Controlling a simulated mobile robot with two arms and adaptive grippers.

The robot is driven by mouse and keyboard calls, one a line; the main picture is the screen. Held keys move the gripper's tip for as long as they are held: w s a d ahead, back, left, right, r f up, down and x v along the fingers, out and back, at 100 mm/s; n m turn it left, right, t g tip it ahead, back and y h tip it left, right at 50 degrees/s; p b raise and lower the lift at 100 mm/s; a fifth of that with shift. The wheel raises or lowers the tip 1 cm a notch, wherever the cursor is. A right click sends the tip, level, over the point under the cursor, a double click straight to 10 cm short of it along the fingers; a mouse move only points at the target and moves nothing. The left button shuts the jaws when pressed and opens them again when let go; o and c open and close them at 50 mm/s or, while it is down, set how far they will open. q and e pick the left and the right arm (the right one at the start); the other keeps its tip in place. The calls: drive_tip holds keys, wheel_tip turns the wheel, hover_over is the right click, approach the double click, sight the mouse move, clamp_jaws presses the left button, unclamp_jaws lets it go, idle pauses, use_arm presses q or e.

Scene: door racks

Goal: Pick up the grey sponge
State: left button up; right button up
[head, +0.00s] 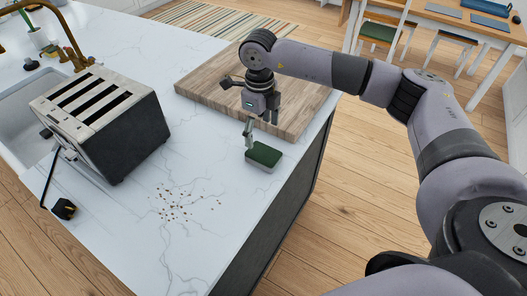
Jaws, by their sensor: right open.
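A sponge (263,155) lies on the white marble counter near its right edge, just in front of the wooden board. It has a dark green top and a pale grey body. My right gripper (249,136) is open and points down just above and behind the sponge. One finger hangs close to the sponge's far left side; I cannot tell whether it touches. Nothing is held in it. My left gripper is not in view.
The wooden cutting board (215,84) lies behind the sponge. A toaster (105,120) stands at left, beside the sink (22,112), with its cord and plug (64,209). Brown crumbs (181,203) are scattered on the counter. The counter's front area is otherwise clear.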

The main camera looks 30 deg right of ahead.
sight(261, 152)
drive_tip(key=f, duration=0.3)
drive_tip(key=shift+w+p, duration=0.2)
drive_tip(key=shift+p, duration=0.2)
drive_tip(key=shift+f, duration=0.6)
drive_tip(key=shift+s+f+p, duration=0.15)
drive_tip(key=shift+f+p, duration=0.05)
drive_tip(key=shift+p, duration=0.25)
drive_tip(key=f, duration=0.1)
drive_tip(key=f+p, duration=0.2)
drive_tip(key=shift+s+f, duration=0.25)
drive_tip(key=shift+f, duration=0.65)
drive_tip(key=c, duration=0.6)
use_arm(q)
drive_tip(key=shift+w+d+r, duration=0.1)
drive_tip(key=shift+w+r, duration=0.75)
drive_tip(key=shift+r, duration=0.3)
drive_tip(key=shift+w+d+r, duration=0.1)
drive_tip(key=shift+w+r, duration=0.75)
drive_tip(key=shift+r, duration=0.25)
use_arm(e)
drive_tip(key=shift+c, duration=1.1)
